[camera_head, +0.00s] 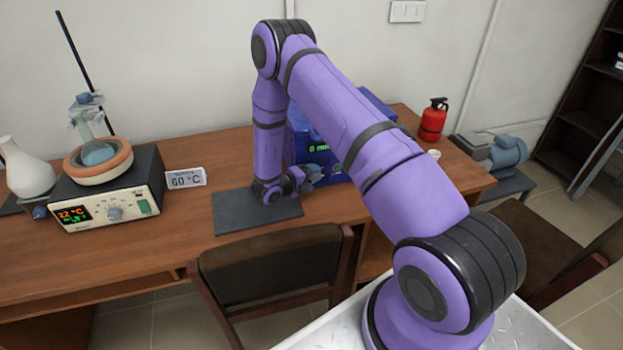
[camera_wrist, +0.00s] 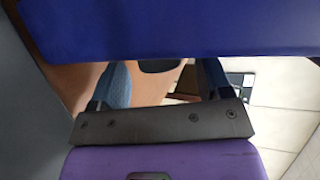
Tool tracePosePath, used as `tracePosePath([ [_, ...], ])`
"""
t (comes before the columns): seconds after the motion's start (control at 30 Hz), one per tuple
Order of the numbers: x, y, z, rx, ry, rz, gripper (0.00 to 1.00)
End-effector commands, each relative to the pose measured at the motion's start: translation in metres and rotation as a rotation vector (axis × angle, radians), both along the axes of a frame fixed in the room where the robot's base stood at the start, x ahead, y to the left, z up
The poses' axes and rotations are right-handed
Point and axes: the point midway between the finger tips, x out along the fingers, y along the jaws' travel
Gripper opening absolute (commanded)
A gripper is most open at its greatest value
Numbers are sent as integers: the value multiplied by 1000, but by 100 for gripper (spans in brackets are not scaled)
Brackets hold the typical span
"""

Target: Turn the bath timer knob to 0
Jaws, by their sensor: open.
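A blue box-shaped device (camera_head: 298,146) stands on the desk, largely hidden behind my arm. Its green lit display (camera_head: 319,149) seems to begin with 0; the rest is unreadable. My gripper (camera_head: 312,174) is close in front of its lower front. In the wrist view, my gripper (camera_wrist: 163,82) is open, with its two bluish fingers apart. The device's blue body (camera_wrist: 170,28) fills the top there. A dark rounded piece (camera_wrist: 160,65) shows between the fingers at the blue edge; I cannot tell whether it is the timer knob. No knob marking is readable.
A heating unit (camera_head: 112,207) with a 22 °C display and a flask stands left on the desk (camera_head: 140,250). A 60 °C card (camera_head: 186,178) is beside it. A dark mat (camera_head: 258,208) lies under my gripper. A chair (camera_head: 275,265) stands in front; a red extinguisher (camera_head: 433,120) stands right.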

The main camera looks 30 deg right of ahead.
Motion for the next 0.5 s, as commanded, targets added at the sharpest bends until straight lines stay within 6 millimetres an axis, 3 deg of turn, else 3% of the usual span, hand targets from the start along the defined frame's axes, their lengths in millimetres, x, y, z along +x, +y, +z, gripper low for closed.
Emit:
tracePosePath([
  [0.33, 0, -4, -2, 0, 0, 0, 72],
  [0.37, 0, -4, -2, 0, 0, 0, 69],
  [0.5, 0, -4, -1, 0, 1, 0, 37],
])
